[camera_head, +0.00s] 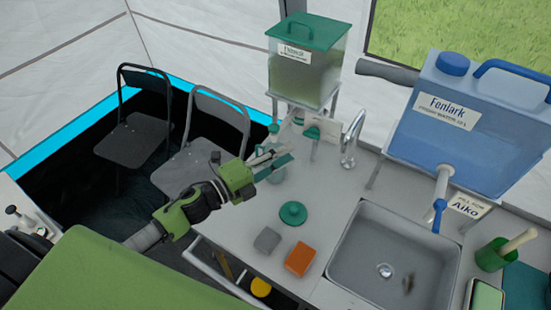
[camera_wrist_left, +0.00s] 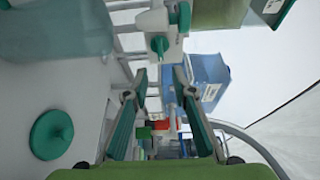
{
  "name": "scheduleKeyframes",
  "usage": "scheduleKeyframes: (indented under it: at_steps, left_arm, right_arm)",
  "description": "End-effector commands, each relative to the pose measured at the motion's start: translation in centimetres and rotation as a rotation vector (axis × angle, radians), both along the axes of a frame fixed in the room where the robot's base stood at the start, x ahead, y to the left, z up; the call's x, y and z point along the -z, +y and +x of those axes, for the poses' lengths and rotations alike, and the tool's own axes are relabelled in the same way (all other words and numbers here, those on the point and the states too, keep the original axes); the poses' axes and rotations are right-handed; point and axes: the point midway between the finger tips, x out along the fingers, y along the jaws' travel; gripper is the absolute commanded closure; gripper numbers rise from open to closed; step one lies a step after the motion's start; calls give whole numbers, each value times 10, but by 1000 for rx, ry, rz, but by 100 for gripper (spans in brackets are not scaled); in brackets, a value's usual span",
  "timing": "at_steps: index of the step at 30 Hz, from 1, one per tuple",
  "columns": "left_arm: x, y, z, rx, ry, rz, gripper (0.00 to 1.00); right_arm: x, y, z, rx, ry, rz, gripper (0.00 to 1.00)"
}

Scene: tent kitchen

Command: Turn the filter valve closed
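The filter is a clear tank (camera_head: 306,75) with a green lid, on a metal stand at the back of the counter. Its valve is a small green handle (camera_head: 314,133) on a white fitting under the tank. In the left wrist view, green valve parts (camera_wrist_left: 160,45) show on the white fitting ahead of my fingers. My left gripper (camera_head: 284,155) is left of the valve in the head view, above the counter. Its two fingers (camera_wrist_left: 158,88) are spread with nothing between them, apart from the valve. Exactly how the handle is turned is hard to tell. My right gripper is not in view.
A clear bottle (camera_head: 277,172) stands close by my left gripper. A curved metal tap (camera_head: 350,140) and the sink (camera_head: 385,262) are to the right.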

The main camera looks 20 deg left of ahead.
Motion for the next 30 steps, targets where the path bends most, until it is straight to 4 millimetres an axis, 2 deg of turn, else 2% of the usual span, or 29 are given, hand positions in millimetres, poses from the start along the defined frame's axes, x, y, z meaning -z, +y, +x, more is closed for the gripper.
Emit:
scheduleKeyframes:
  at_steps: [3, 9, 30]
  left_arm:
    - [0, 8, -12, -2, 1, 1, 76]
    - [0, 14, -20, -1, -1, 1, 76]
    - [0, 15, -21, -2, -1, 1, 76]
  right_arm:
    - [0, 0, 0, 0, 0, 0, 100]
    - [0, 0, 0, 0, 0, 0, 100]
    - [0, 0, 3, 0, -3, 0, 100]
